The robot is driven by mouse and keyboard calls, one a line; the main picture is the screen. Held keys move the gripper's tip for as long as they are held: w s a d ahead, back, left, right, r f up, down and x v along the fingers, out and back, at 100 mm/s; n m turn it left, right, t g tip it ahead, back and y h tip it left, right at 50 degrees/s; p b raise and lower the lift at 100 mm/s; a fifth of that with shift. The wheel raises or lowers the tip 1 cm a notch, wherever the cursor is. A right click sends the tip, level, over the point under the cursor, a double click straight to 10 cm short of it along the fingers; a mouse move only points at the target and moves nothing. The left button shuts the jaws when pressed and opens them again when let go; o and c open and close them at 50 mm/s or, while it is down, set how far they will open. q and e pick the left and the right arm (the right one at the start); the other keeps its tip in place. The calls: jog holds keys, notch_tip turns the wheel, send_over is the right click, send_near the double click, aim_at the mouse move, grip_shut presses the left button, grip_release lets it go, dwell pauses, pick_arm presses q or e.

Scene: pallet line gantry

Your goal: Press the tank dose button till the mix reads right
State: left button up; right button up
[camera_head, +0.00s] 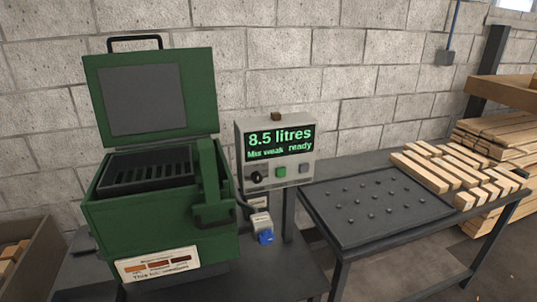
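A grey control box (276,153) stands right of a green tank-like unit (160,222) with its lid (150,95) raised. The box's screen (280,140) shows "8.5 litres" in green, with a smaller line that seems to read "Mix weak ready". Below the screen are a black knob (255,176), a green button (281,171) and a grey button (304,168). I cannot read which one is the dose button. A label with brown colour swatches (158,264) is on the unit's front. Neither of my grippers is in view.
A small blue-and-white item (264,229) sits on the dark stand below the box. To the right, a dark table (345,238) with a studded top carries several wood blocks (455,170). Stacked timber (495,135) is at far right, and a crate (28,262) is at lower left.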

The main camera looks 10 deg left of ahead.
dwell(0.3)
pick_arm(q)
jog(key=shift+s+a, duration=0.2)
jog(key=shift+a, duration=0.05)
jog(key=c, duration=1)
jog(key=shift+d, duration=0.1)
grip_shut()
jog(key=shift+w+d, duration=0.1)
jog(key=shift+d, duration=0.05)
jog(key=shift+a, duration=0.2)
